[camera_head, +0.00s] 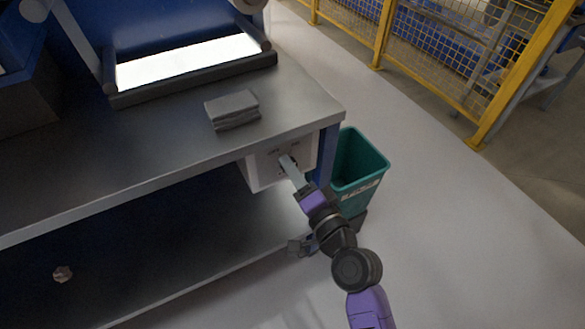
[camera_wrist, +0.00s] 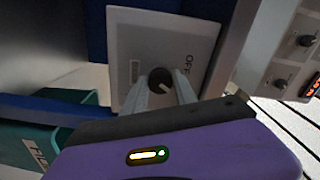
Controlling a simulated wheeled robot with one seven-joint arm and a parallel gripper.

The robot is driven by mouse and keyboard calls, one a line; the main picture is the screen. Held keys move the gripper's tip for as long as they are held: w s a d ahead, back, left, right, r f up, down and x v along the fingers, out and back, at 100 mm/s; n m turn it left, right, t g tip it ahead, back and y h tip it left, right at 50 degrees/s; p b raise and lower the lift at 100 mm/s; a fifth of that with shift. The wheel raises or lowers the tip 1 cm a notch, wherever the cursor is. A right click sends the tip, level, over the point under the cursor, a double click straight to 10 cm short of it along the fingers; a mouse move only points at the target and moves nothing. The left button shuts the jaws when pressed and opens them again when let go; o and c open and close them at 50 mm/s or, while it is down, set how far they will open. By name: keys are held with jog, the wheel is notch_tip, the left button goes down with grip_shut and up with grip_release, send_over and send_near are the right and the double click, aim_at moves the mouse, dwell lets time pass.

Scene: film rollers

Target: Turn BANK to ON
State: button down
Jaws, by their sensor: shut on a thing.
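A pale control box (camera_head: 262,172) hangs under the front edge of the bench near its right corner. In the wrist view the box face (camera_wrist: 196,38) carries a dark round knob (camera_wrist: 160,79) with a light pointer mark. The word OFF is readable beside the knob, and a small label plate (camera_wrist: 134,71) is too small to read. My gripper (camera_head: 287,160) reaches up to the box face. In the wrist view my gripper (camera_wrist: 161,84) has one finger on each side of the knob and is shut on it. The fingers hide part of the knob's surroundings, and the ON mark is not readable.
A green bin (camera_head: 362,165) stands on the floor just right of the box, close to my arm. The bench top (camera_head: 160,150) holds a grey stack (camera_head: 232,110) and a lit panel (camera_head: 185,60). Another panel with knobs (camera_wrist: 285,60) shows at right in the wrist view.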

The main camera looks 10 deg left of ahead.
dwell(0.4)
jog(key=c, duration=1)
grip_release()
jog(key=shift+s+d, duration=0.1)
jog(key=v, duration=0.7)
jog(key=shift+s+d+b, duration=0.15)
jog(key=shift+s+b, duration=0.1)
jog(key=shift+b, duration=0.05)
